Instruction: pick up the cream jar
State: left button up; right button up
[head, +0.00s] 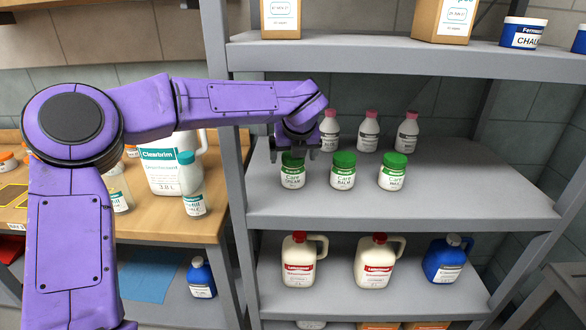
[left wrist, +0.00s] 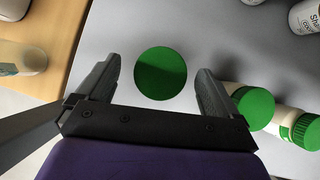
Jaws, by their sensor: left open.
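The cream jar (head: 293,172), a small white jar with a green lid and a label that seems to read "Care CREAM", stands upright at the left front of the middle shelf. My left gripper (head: 293,150) is right above it, pointing down. In the left wrist view, the round green lid (left wrist: 160,74) lies between the two open fingers, with a gap on each side. Nothing is held. I cannot tell how far the fingertips reach down beside the lid. My right gripper is not in view.
Two similar green-lidded jars, balm (head: 342,171) and wax (head: 393,172), stand to the right. The balm jar's lid (left wrist: 252,108) is close to my right-hand finger. Several pink-capped bottles (head: 368,132) stand behind. The upper shelf (head: 400,58) overhangs. The shelf's right side is free.

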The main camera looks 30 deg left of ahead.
pick_arm(q)
jog(key=shift+x, duration=1)
jog(key=shift+d+r, duration=0.1)
jog(key=shift+r, duration=0.05)
jog(key=c, duration=1.3)
jog(key=shift+o, duration=0.2)
